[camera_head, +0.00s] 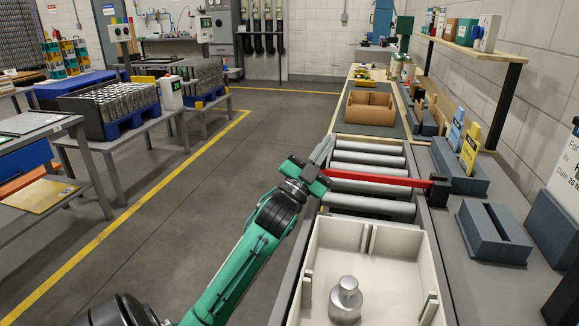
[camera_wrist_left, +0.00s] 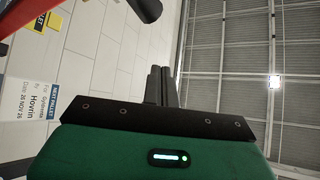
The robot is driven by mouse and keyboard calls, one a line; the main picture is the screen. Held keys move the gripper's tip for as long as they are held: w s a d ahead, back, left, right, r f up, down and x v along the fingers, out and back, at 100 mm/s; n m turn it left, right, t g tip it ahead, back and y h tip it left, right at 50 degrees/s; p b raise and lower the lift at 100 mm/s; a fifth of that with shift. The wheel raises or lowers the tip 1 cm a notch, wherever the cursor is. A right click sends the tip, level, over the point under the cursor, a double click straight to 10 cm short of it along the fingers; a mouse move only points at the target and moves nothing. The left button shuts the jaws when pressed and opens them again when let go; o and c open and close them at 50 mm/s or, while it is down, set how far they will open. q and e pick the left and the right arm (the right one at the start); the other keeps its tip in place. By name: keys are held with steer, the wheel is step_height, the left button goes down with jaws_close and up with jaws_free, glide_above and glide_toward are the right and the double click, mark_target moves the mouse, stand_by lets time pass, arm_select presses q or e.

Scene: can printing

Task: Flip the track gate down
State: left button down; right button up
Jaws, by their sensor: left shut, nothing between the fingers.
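The track gate is a red bar (camera_head: 380,179) that reaches across the roller track (camera_head: 368,157). Its right end sits at a black block (camera_head: 438,190) on the track's right side. The bar looks close to level. My left gripper (camera_head: 322,150) is at the track's left edge, beside the bar's left end, with its fingers pointing up and away. Whether it touches the bar I cannot tell. In the left wrist view its fingers (camera_wrist_left: 160,84) are together and empty, and a red piece (camera_wrist_left: 24,12) shows at the upper left. My right gripper is out of view.
A cream tray (camera_head: 388,246) with a metal weight-like object (camera_head: 346,298) stands on the near track. A brown box (camera_head: 369,105) lies beyond the rollers. Grey holders (camera_head: 494,240) line the right-hand bench.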

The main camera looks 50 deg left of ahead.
arm_select(q)
steer(key=s+f, duration=0.1)
steer(key=s, duration=1.2)
steer(key=shift+s, duration=0.2)
steer(key=shift+d, duration=0.1)
